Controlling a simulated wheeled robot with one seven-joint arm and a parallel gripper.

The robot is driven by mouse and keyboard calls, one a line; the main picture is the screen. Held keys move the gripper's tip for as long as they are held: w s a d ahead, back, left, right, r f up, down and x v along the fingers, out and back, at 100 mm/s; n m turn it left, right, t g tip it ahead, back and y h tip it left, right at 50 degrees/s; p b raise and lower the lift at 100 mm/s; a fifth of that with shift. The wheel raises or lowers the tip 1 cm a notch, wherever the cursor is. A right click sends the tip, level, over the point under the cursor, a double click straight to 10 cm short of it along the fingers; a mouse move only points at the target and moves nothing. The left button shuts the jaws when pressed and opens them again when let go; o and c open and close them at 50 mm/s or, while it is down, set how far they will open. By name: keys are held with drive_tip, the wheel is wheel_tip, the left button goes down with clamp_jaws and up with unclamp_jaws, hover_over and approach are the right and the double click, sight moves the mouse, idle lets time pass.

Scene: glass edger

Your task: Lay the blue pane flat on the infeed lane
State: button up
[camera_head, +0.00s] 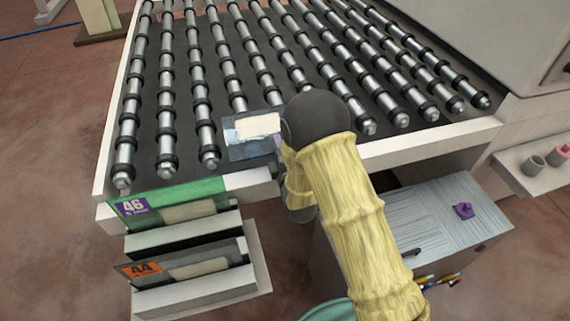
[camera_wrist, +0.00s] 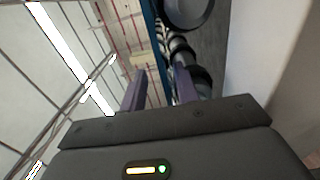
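The blue pane (camera_head: 236,148), clear and bluish with a cream label, is over the near ends of the middle rollers of the infeed lane (camera_head: 222,75) in the head view. It looks roughly flat; I cannot tell whether it touches the rollers.
Below the lane's front rail, a rack (camera_head: 205,291) holds a green-marked pane (camera_head: 165,196) labelled 46 and an orange-marked pane (camera_head: 146,270) labelled 44. A grey cabinet (camera_head: 440,218) with a purple item stands at right. A white machine housing (camera_head: 480,40) borders the lane.

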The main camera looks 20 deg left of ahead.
drive_tip(key=b+v, duration=0.2)
drive_tip(key=v, duration=0.4)
drive_tip(key=shift+s+d, duration=0.15)
idle(1.3)
idle(0.5)
